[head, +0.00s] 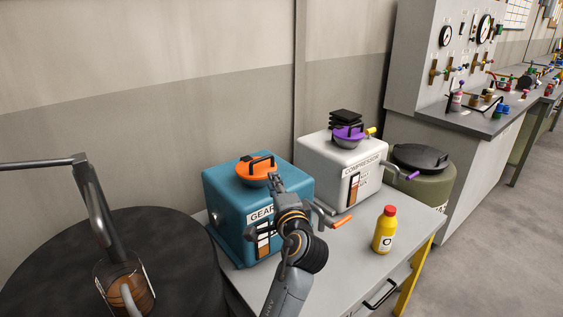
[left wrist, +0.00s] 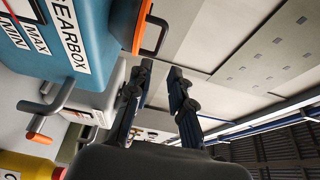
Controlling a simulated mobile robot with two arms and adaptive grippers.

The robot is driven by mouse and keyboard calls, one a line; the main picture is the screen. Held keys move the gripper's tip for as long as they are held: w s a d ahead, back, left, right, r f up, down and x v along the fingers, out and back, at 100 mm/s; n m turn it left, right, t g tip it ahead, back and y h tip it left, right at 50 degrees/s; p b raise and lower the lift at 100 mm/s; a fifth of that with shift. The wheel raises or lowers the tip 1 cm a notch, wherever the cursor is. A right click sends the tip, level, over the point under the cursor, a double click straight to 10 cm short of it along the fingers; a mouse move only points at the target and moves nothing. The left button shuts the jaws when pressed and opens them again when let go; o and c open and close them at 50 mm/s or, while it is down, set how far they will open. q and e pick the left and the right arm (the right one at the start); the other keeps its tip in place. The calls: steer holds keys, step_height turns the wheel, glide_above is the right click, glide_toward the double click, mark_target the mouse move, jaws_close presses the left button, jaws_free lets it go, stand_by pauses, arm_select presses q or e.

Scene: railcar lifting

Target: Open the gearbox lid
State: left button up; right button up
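The teal gearbox (head: 226,202) stands on the grey table, its label facing front. Its orange lid (head: 252,171) with a black loop handle (head: 262,160) sits on top and looks closed. My left gripper (head: 275,181) is in front of the lid, at the gearbox's front upper edge. In the left wrist view my left gripper (left wrist: 160,70) is open, with nothing between its fingers. The gearbox (left wrist: 92,28), the orange lid (left wrist: 139,28) and the handle (left wrist: 160,40) show beyond the fingertips. The handle looks close to one fingertip; I cannot tell whether they touch. My right gripper is not in view.
A white compressor (head: 320,160) with a purple lid (head: 348,133) stands right of the gearbox. An orange-tipped lever (head: 342,222) sticks out near my arm. A yellow bottle (head: 384,232) stands at front right. A dark drum (head: 170,260) is at left.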

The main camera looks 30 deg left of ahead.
mark_target(262, 160)
arm_select(q)
steer(key=p+x, duration=0.1)
steer(key=x, duration=1.2)
steer(key=shift+a+p, duration=0.25)
steer(key=shift+p, duration=0.05)
steer(key=shift+w+f, duration=0.1)
steer(key=shift+a, duration=0.1)
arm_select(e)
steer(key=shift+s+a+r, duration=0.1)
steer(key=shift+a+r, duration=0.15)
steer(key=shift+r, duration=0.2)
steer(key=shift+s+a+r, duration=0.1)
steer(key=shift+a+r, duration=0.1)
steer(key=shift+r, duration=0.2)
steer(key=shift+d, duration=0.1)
arm_select(q)
jaws_close()
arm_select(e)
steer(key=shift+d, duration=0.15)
